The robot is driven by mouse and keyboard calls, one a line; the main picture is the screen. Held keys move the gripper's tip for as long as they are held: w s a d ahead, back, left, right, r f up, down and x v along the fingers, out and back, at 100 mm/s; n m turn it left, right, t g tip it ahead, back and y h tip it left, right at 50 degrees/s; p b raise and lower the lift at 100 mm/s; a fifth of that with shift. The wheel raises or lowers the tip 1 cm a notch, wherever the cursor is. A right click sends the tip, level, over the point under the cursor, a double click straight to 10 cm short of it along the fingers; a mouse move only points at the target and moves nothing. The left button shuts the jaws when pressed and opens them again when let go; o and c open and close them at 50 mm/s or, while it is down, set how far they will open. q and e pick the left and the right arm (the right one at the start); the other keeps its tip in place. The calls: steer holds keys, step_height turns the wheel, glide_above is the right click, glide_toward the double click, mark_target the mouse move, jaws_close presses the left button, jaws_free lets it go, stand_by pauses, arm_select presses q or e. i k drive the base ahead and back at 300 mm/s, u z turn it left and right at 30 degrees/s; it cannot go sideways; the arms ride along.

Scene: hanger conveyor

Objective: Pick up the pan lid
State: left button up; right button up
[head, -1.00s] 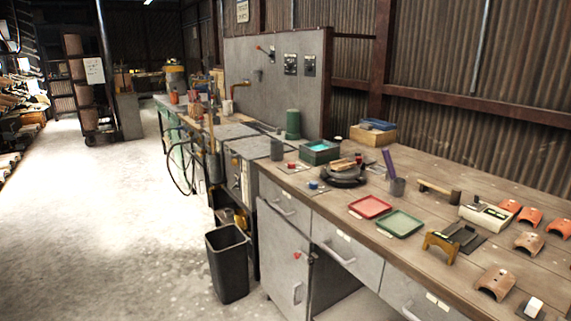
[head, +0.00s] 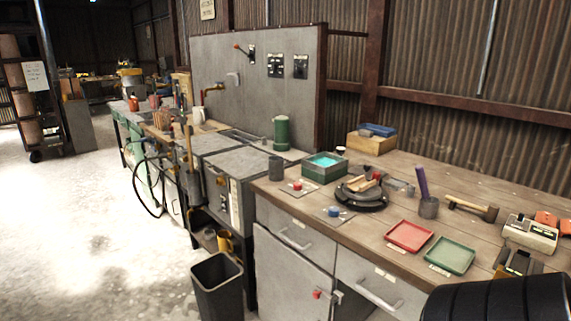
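I cannot make out a pan lid for certain. A dark, round, low object (head: 362,199) sits on the wooden workbench (head: 345,227). Wooden pieces and a small red part show on top of it, and I cannot tell whether a lid is among them. Neither of my grippers is in view.
Red (head: 409,236) and green (head: 450,256) trays lie near the bench's front edge. A purple item stands in a grey cup (head: 429,208), with a mallet (head: 474,207) beyond. A black bin (head: 217,287) stands before the cabinets. Open floor (head: 90,225) lies left.

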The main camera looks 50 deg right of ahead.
mark_target(359, 170)
steer(key=z, duration=0.2)
steer(key=i, duration=1.2)
steer(key=z, duration=1.25)
steer(key=i, duration=0.55)
steer(key=z, duration=0.5)
